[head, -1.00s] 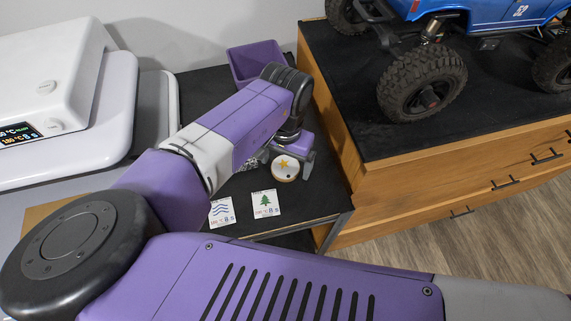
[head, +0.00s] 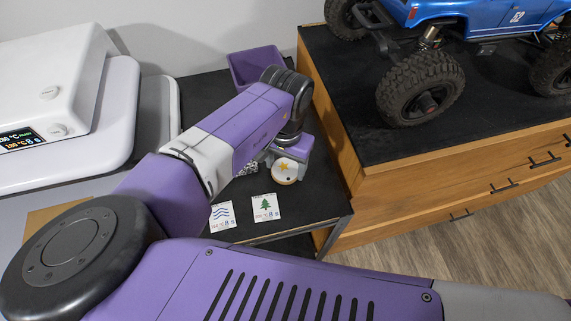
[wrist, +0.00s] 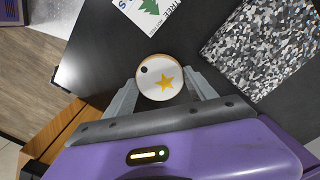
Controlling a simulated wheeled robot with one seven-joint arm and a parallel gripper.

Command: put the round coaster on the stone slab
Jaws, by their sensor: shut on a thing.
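In the head view my gripper (head: 287,163) is at the coaster, low over the dark table; I cannot tell whether the coaster is lifted. The stone slab (wrist: 265,45) is a black, white and grey speckled square on the table, right of the coaster in the wrist view. My arm mostly hides it in the head view.
Two cards, one with a tree (head: 265,207) and one with waves (head: 222,216), lie near the dark table's front edge. A purple bin (head: 254,64) is at the back. A wooden cabinet (head: 420,172) with a blue crawler (head: 470,20) stands at the right.

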